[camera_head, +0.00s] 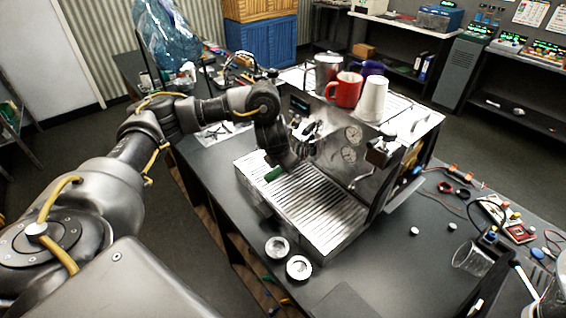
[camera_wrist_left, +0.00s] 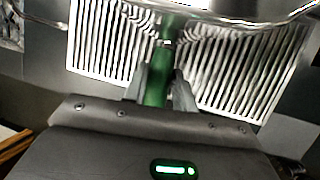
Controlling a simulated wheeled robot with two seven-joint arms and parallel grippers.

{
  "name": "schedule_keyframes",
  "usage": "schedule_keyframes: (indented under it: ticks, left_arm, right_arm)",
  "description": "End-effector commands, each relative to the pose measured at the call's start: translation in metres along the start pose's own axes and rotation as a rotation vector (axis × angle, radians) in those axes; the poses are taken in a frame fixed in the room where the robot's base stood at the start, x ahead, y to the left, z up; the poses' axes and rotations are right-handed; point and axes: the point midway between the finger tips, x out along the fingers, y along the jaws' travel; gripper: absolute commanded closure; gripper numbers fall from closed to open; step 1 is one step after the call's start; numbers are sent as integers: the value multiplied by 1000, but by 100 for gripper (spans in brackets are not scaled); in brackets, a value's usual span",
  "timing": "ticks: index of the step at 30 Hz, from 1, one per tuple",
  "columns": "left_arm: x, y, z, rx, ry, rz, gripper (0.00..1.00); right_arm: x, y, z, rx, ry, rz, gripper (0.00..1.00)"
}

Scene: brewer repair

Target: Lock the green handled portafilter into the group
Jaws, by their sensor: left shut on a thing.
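The green handle of the portafilter (camera_wrist_left: 155,88) sits between the two fingers of my left gripper (camera_wrist_left: 160,80), which are shut on it. In the head view the green handle (camera_head: 273,174) shows just above the drip tray, at the front of the espresso machine (camera_head: 345,150). My left gripper (camera_head: 284,158) is there beneath the group area and is partly hidden by my own wrist. A shiny curved metal rim lies at the top of the left wrist view, at the far end of the handle. Whether the portafilter is seated in the group cannot be told. My right gripper is not in view.
The ribbed drip tray (camera_head: 320,212) lies below the handle. A red cup (camera_head: 343,90), a white cup (camera_head: 373,98) and a metal pitcher (camera_head: 327,70) stand on the machine. Two small round metal parts (camera_head: 298,267) lie on the bench front. Tools and a glass beaker (camera_head: 472,258) lie right.

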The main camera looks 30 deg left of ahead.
Motion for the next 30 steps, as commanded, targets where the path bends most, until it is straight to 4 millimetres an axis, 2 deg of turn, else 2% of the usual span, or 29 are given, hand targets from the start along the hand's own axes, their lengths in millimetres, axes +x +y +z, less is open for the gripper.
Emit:
schedule_keyframes:
  ticks: [3, 4, 9, 20, 23, 30]
  left_arm:
    - [-1, 0, 1, -1, -3, -1, 100]
    - [-1, 0, 1, -1, -3, -1, 70]
    - [0, 0, 1, 0, -2, -1, 48]
    - [-3, 0, 0, 2, -1, -1, 47]
    - [-11, 0, 2, 4, -5, 0, 47]
    - [-45, 1, 2, 5, -7, 1, 47]
  right_arm:
    - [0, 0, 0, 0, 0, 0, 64]
    - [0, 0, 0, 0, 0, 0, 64]
    - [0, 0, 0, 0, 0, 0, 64]
    - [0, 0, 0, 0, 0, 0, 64]
    - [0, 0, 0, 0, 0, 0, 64]
    - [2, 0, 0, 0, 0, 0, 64]
